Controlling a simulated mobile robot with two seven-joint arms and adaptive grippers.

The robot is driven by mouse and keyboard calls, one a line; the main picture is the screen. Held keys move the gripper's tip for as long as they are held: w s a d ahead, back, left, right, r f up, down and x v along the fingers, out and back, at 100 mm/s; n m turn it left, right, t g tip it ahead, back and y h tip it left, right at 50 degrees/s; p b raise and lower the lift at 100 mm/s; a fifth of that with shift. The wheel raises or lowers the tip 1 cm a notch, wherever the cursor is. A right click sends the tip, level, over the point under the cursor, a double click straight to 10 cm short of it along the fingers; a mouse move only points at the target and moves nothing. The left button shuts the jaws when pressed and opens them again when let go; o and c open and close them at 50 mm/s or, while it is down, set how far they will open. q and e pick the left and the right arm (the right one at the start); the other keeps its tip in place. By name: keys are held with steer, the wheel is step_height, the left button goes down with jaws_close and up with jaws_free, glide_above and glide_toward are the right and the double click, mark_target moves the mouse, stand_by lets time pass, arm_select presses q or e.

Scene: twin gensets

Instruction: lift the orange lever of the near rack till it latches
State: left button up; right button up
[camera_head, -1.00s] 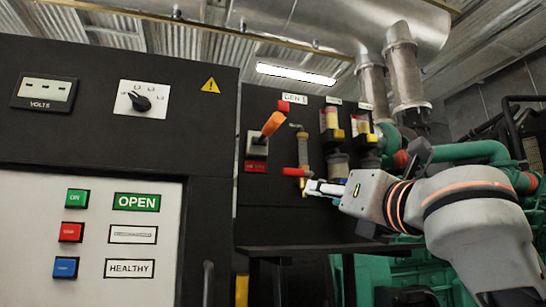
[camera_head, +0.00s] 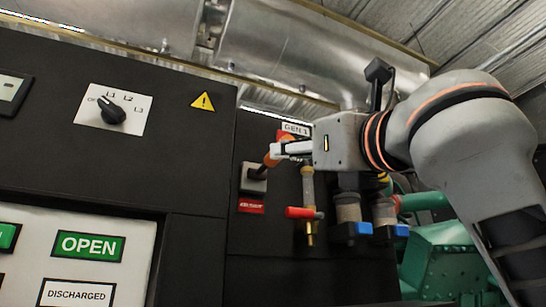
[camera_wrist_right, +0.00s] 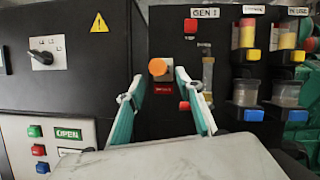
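The orange lever (camera_head: 270,161) sticks out from a pale plate on the black rack under the GEN 1 label. In the head view, my right gripper's fingers partly cover it. In the right wrist view its round orange end (camera_wrist_right: 157,67) faces the camera, between the spread fingers of my right gripper (camera_wrist_right: 159,78). Gaps show on both sides of the orange end. The gripper is open; in the head view my right gripper (camera_head: 283,150) is at the lever's outer end. I cannot tell whether the lever is latched. My left gripper is out of view.
Right of the lever hangs a clear tube with a red-handled valve (camera_head: 301,212). Further right are filter bowls with blue taps (camera_head: 351,229). A rotary switch (camera_head: 112,112) and the OPEN panel (camera_head: 88,246) are on the left cabinet. Green machinery (camera_head: 440,260) stands at lower right.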

mark_target(271, 160)
steer(key=p+x, duration=0.1)
steer(key=x, duration=0.4)
steer(key=shift+w+a+r+p, duration=0.15)
steer(key=shift+w+r+p, duration=0.15)
steer(key=shift+p, duration=0.1)
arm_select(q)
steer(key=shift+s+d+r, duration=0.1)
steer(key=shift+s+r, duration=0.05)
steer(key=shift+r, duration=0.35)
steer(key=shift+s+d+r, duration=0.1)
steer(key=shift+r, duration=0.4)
arm_select(e)
steer(key=shift+w+a+r, duration=0.1)
steer(key=shift+w+a, duration=0.05)
steer(key=shift+w, duration=0.2)
jaws_close()
